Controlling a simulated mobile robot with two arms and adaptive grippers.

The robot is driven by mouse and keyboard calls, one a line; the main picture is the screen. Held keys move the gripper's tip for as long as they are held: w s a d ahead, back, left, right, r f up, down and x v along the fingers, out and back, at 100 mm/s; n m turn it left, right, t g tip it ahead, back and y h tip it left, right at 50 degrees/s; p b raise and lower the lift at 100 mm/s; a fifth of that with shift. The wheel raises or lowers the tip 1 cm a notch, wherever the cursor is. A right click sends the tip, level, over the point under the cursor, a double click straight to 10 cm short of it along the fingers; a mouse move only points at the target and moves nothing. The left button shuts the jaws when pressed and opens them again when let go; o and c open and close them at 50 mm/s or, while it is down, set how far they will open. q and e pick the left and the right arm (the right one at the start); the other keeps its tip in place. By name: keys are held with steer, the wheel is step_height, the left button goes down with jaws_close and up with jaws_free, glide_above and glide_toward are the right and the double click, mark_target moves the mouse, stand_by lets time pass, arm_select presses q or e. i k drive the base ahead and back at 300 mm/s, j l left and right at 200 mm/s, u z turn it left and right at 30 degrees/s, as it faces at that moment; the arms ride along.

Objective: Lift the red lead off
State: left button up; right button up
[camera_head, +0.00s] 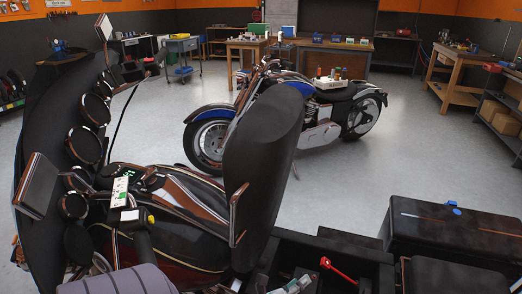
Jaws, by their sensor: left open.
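A red lead-like piece (337,270) lies slanted in an open dark case (385,262) at the bottom right. Its far end is thin, and what it is fixed to is hard to make out. A pale part with some green (296,284) lies beside it at the bottom edge. My right gripper does not show.
The near motorcycle (185,240) fills the lower left, with a tall dark panel (262,140) left of the case. A small device with a green display (119,192) sits on it. A closed dark case (455,238) stands at right. A blue motorcycle (290,108) stands behind, with clear floor around.

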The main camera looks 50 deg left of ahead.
mark_target(339, 273)
steer(key=k, duration=0.95)
